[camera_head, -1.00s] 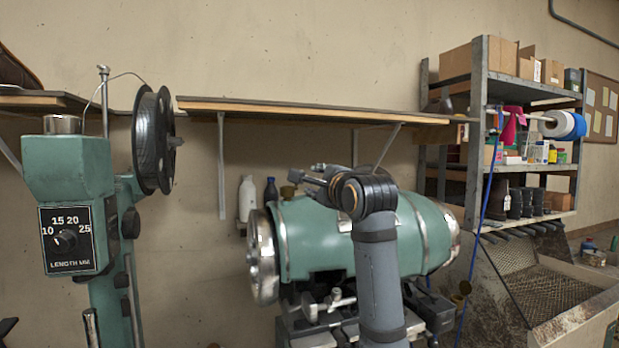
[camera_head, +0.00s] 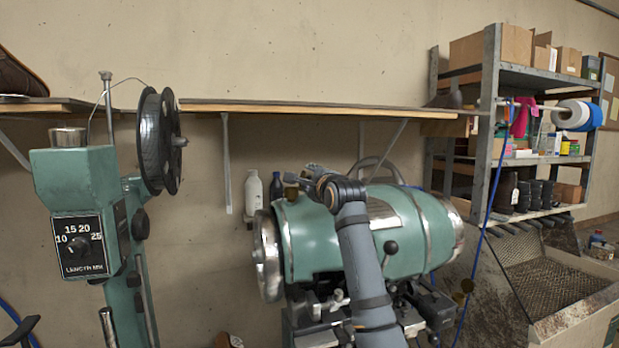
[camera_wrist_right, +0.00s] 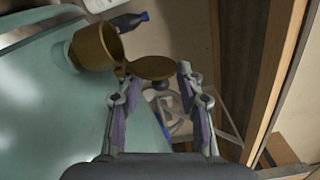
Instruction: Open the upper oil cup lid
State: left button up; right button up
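The upper oil cup (camera_wrist_right: 98,46) is a small brass cup on the green drum (camera_head: 325,245); it also shows in the head view (camera_head: 291,191). Its round brass lid (camera_wrist_right: 152,68) stands out beside the cup, swung off the mouth and joined near the rim, so the cup looks open. My right gripper (camera_wrist_right: 158,84) has its two fingers apart, with the lid between and just beyond the tips. I cannot tell whether a finger touches it. In the head view the right gripper (camera_head: 303,178) is small beside the cup. My left gripper is not in view.
A wooden shelf (camera_head: 300,106) runs along the wall above the drum. Two bottles (camera_head: 254,192) stand behind the cup. A lower brass cup (camera_head: 466,286) is at the drum's right. A green post with a length dial (camera_head: 79,245) stands left, a metal rack (camera_head: 490,120) right.

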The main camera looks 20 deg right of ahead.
grip_shut()
jog(key=shift+a+r+n+p, duration=0.1)
jog(key=shift+r+n+p, duration=0.2)
jog(key=shift+n, duration=0.3)
jog(key=n, duration=0.3)
jog(key=shift+a+r, duration=0.1)
jog(key=shift+a, duration=0.25)
grip_release()
jog(key=s, duration=1.2)
jog(key=shift+d, duration=0.25)
